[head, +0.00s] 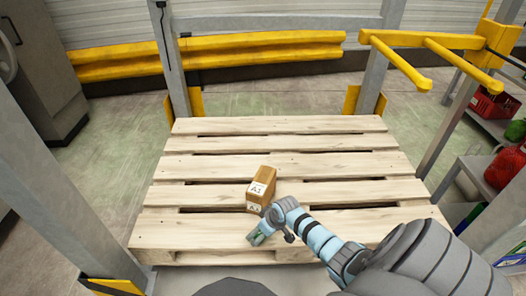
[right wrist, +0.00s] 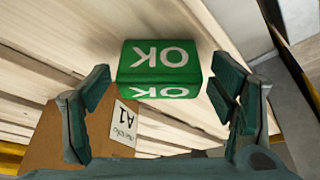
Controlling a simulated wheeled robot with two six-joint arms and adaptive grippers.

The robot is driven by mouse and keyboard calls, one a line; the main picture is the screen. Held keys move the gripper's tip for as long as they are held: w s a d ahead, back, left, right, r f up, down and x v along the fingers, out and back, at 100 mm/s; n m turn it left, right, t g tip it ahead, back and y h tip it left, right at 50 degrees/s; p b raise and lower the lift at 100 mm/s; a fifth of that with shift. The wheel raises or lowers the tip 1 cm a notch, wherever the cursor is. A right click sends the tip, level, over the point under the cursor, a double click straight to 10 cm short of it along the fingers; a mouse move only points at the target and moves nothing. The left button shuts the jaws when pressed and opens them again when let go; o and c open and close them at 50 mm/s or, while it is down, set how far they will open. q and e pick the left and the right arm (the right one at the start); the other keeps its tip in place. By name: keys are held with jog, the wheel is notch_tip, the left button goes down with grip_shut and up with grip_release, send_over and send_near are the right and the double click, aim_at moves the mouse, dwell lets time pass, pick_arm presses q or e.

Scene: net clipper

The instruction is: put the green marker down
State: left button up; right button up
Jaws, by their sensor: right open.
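The green marker (right wrist: 160,62) is a small green block with white "OK" lettering on two faces. In the right wrist view it sits between the spread fingers of my right gripper (right wrist: 160,84), with a gap on each side, and pale pallet boards show behind it. In the head view my right gripper (head: 258,236) is low over the pallet's near edge, and I cannot clearly tell the marker from the fingers there. My right gripper is open. My left gripper is not in view.
A wooden pallet (head: 290,166) fills the middle. A brown carton labelled A1 (head: 262,174) stands on it just beyond my right gripper, and shows in the wrist view (right wrist: 62,135). The pallet's far boards are clear. Grey posts flank it; shelves with red items (head: 492,105) stand right.

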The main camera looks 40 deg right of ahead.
jog(key=shift+s+r+p, duration=0.1)
jog(key=shift+r+p, duration=0.2)
jog(key=shift+r, duration=0.1)
jog(key=p+v, duration=0.7)
jog(key=v, duration=0.4)
jog(key=s+a+f+m+g+h, duration=0.1)
jog(key=s+f+m+g, duration=0.1)
jog(key=s+f, duration=1.35)
jog(key=s+a+f+n+g, duration=0.1)
jog(key=s+a+f, duration=0.3)
jog(key=s, duration=0.4)
jog(key=s+a+f, duration=0.3)
jog(key=s+a, duration=0.1)
jog(key=s, duration=0.5)
pick_arm(q)
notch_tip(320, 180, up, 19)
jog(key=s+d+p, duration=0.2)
jog(key=p, duration=0.9)
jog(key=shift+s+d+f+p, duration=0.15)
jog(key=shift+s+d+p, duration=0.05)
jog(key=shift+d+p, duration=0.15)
pick_arm(e)
notch_tip(320, 180, up, 11)
jog(key=shift+a, duration=0.2)
jog(key=shift+r, duration=0.1)
